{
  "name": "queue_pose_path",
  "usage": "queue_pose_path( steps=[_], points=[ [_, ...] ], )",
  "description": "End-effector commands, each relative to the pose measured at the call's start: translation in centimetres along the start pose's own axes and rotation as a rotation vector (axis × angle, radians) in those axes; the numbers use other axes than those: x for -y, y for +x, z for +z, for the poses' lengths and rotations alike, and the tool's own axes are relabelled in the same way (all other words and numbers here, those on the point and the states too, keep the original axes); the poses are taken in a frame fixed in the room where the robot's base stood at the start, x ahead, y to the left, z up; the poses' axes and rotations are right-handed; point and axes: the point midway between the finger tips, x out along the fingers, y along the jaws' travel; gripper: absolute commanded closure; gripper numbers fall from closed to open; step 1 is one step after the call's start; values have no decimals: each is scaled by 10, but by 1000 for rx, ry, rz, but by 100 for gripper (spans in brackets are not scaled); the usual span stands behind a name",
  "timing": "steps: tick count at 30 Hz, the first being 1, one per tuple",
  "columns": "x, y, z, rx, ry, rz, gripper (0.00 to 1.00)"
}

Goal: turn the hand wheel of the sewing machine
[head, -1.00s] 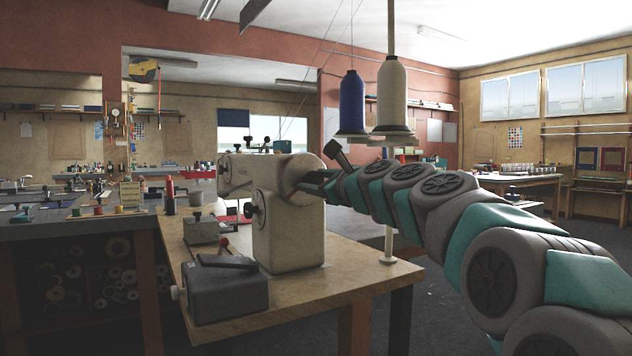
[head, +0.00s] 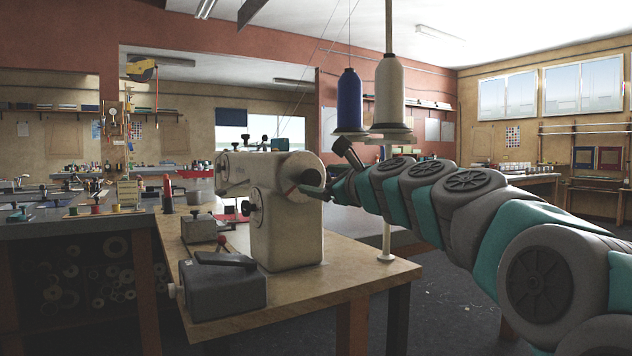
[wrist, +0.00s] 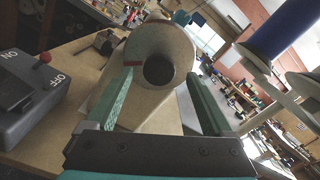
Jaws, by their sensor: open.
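The cream sewing machine (head: 287,230) stands on a wooden table. Its round cream hand wheel (head: 298,167) is at the right end, partly covered by my gripper (head: 312,190) in the head view. In the wrist view the hand wheel (wrist: 178,45) faces me with a dark round centre and a small red mark at its left edge. My gripper (wrist: 160,76) is open, with one teal finger on each side of the wheel in that view. I cannot tell whether either finger touches it. Nothing is held.
A grey switch box (head: 222,288) marked ON and OFF sits at the table's front left, also in the wrist view (wrist: 35,88). A blue thread cone (head: 350,100) and a cream cone (head: 391,92) stand above, close to my arm. The wooden table (head: 340,265) is bare at front right.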

Motion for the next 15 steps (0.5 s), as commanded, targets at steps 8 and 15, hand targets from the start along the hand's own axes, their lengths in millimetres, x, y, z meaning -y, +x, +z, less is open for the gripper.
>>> queue_pose_path(
  steps=[8,15],
  points=[
    [0,-38,-1,-1,0,0,13],
    [-1,-45,-2,-2,0,1,13]
  ],
)
